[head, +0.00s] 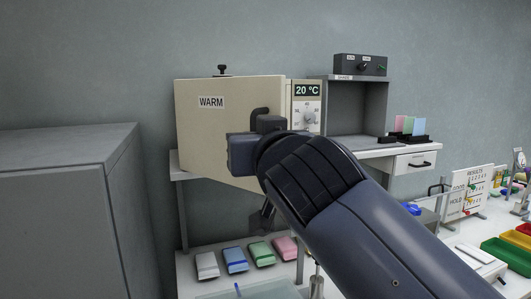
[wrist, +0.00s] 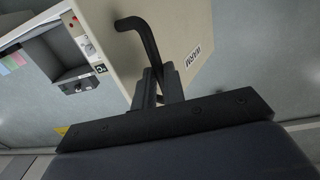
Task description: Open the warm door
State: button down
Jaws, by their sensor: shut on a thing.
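The beige warm cabinet's door (head: 205,135) carries a WARM label and a black bar handle (head: 261,111) near its right edge. The door's right edge seems to stand slightly out from the cabinet front, but the inside is hidden. In the wrist view the bent black handle (wrist: 142,35) crosses the door (wrist: 172,28) and runs down between the fingers of my gripper (wrist: 160,74). My gripper is shut on the handle. In the head view my wrist and arm hide the fingertips and the door's lower right part.
A control panel (head: 307,112) reading 20 °C with a dial is right of the door. An open grey compartment (head: 357,108) stands further right. A tall grey cabinet (head: 60,210) stands at left. Several coloured packs lie on the lower shelf, including a white one (head: 207,265).

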jog(key=s+a+m+h+b, duration=0.3)
jog(key=s+a+h+b, duration=0.1)
jog(key=a+b, duration=0.4)
jog(key=shift+s+a+f+h, duration=0.35)
jog(key=shift+a+f, duration=0.1)
jog(key=shift+a, duration=0.95)
jog(key=c, duration=1.7)
grip_release()
jog(key=shift+w+a, duration=0.1)
jog(key=shift+w, duration=0.1)
jog(key=shift+o, duration=1.1)
jog(key=shift+s+r, duration=0.15)
jog(key=shift+r, duration=0.05)
jog(key=shift+s, duration=0.1)
jog(key=s, duration=1)
jog(key=shift+s+a, duration=0.25)
jog(key=shift+s, duration=0.05)
